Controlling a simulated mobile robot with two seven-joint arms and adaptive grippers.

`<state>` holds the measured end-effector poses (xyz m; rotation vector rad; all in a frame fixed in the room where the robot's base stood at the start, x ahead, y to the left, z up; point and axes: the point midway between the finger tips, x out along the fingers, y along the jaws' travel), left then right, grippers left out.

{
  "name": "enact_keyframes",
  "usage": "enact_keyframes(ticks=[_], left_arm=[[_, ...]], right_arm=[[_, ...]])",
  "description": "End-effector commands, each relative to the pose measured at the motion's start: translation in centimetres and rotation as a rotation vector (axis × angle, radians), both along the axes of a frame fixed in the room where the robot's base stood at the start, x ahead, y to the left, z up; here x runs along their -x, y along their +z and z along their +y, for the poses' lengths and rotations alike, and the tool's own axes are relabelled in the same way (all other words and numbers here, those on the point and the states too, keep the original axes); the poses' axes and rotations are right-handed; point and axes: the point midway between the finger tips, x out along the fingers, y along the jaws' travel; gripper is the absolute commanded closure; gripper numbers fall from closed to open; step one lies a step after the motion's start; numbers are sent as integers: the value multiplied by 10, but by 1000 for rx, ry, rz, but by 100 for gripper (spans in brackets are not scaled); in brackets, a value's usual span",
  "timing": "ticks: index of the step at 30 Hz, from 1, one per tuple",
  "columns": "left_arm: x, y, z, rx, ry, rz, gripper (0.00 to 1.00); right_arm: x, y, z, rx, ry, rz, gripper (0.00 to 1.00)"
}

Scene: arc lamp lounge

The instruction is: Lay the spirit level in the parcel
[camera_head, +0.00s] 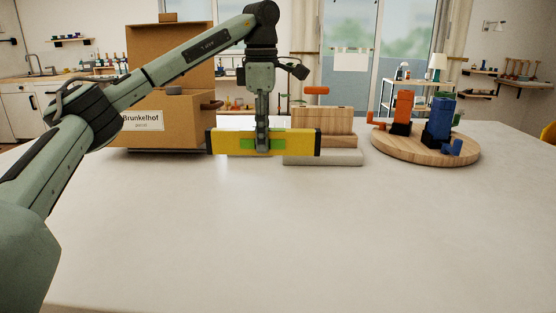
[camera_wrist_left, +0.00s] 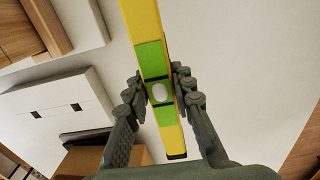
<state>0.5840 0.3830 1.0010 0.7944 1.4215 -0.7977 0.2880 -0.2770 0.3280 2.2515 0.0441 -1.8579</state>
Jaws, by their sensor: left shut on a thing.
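The spirit level (camera_head: 300,142) is a yellow bar with black ends and a green middle. My left gripper (camera_head: 262,142) is shut on its middle from above and holds it level, seemingly above the table. In the left wrist view the level (camera_wrist_left: 142,22) runs between the fingers of my left gripper (camera_wrist_left: 160,94). The parcel (camera_head: 178,108) is a brown cardboard box labelled Brunkelhof, with a tall panel standing up at its back. It stands to the left of the level, partly behind my left arm. Its inside is hidden. My right gripper is not in view.
Behind the level stand a wooden block-like item (camera_head: 337,120) on a pale base (camera_head: 335,158) and a white item (camera_wrist_left: 40,103). A round wooden tray (camera_head: 400,152) with orange and blue objects is at the right. The table's front (camera_head: 330,235) is clear.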

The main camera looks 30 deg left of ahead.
Motion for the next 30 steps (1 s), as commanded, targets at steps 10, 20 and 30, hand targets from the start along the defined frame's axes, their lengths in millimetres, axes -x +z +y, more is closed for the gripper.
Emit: enact_keyframes(ticks=[10, 20, 30], left_arm=[[-24, -22, -20, 1, 1, -1, 100], [-24, -59, -20, 2, 2, -1, 100], [-24, -62, -20, 1, 2, 0, 73]], right_arm=[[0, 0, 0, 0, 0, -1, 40], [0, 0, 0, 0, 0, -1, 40], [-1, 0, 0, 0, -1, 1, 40]])
